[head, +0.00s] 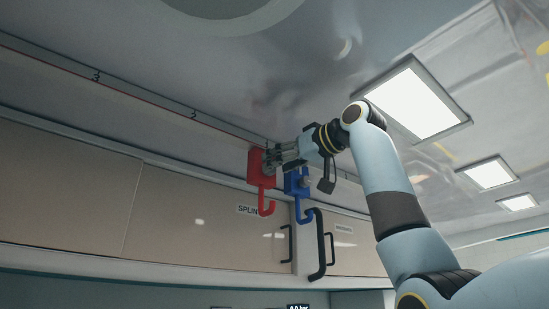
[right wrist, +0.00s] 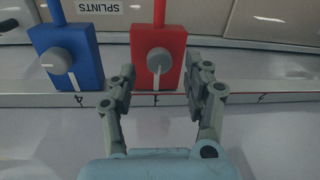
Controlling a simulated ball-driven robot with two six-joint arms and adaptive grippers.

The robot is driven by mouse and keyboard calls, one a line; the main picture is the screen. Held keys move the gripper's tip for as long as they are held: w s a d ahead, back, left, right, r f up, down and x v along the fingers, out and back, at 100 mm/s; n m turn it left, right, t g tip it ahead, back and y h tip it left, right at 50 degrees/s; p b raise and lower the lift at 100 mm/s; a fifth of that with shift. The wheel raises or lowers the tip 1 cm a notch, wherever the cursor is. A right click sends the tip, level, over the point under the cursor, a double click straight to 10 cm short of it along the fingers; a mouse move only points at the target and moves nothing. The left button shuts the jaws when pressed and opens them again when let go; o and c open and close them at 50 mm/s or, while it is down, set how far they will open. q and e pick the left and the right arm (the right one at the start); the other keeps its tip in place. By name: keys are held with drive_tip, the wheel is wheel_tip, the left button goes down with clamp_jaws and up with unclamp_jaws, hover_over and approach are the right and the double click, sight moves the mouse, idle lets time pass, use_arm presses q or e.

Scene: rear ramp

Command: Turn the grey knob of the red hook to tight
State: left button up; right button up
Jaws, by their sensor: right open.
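The red hook (head: 254,167) hangs from the ceiling rail, its hook end pointing down. In the right wrist view my right gripper (right wrist: 163,73) is open, with one finger on each side of the knob and gaps between. I cannot tell its depth to the knob. My left gripper is not in view.
A blue hook (head: 291,183) with its own knob (right wrist: 58,61) hangs close beside the red one. The numbered rail (head: 140,95) runs along the ceiling above closed cabinets (head: 70,200). A black handle (head: 319,245) stands below right of the hooks.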

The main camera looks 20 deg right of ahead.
drive_tip(key=shift+p+x, duration=0.3)
drive_tip(key=shift+x, duration=0.85)
drive_tip(key=shift+d, duration=0.1)
clamp_jaws()
